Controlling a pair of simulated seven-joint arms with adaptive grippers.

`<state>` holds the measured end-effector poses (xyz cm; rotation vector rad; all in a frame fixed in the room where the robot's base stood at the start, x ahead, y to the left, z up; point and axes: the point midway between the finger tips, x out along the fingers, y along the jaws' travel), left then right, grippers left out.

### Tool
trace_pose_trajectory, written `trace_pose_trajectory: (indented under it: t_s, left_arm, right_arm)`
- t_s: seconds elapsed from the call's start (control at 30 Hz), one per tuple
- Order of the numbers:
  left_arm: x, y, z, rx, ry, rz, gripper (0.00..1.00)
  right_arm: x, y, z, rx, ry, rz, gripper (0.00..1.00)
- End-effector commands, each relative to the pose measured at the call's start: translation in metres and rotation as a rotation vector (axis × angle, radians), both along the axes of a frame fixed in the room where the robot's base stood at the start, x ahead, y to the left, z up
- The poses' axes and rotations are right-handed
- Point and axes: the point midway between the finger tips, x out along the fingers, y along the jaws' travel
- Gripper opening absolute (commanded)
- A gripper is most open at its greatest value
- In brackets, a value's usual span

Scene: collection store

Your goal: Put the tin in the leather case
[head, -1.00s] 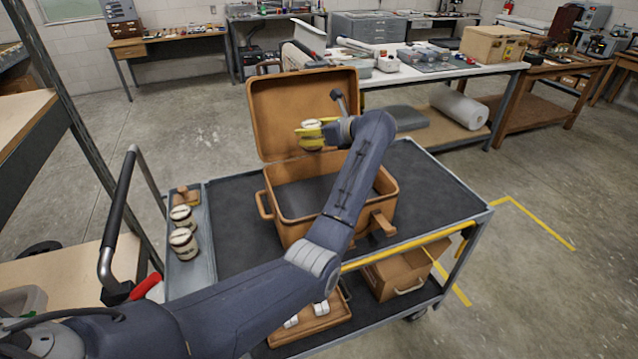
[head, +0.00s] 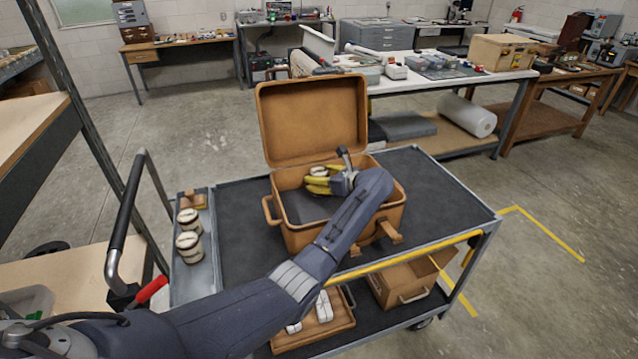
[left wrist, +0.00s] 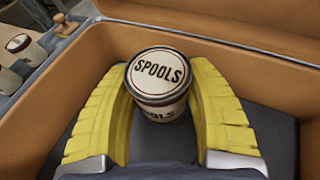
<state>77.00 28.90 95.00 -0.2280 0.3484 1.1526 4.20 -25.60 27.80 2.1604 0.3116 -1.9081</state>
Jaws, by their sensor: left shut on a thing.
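The open leather case (head: 290,235) is tan, with its lid (head: 312,120) raised at the back, and stands on the cart. My left gripper (head: 318,184) has yellow fingers and is inside the case's opening. It is shut on a tin (head: 317,171), which is white with dark bands. In the left wrist view the tin (left wrist: 158,80) reads "SPOOLS" and sits upright between the yellow fingers, over the case's dark floor (left wrist: 255,135). The head view does not show clearly whether the tin touches the floor. My right gripper is not in view.
The cart's dark top (head: 430,190) is clear to the right of the case. A brown box (head: 408,283) is on the lower shelf.

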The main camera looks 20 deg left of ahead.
Motion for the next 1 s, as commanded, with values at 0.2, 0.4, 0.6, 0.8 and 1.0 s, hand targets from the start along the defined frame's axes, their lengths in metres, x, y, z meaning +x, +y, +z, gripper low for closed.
trace_pose_trajectory:
  t_s: [0.2,0.4,0.6,0.8,1.0]
  left_arm:
    - [0.0,0.001,-0.017,0.003,-0.001,0.0,0.1]
    - [0.0,0.0,-0.019,0.001,-0.003,0.0,0.1]
    - [0.0,0.0,-0.02,0.001,-0.002,0.001,0.1]
    - [0.0,0.0,-0.022,0.0,-0.001,0.0,0.69]
    - [0.0,0.0,-0.022,0.0,-0.001,0.0,0.75]
  right_arm:
    - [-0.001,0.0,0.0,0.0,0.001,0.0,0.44]
    - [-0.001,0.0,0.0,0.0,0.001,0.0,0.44]
    - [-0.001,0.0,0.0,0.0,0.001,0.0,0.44]
    - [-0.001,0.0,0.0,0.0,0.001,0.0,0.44]
    - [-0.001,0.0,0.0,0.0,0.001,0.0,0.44]
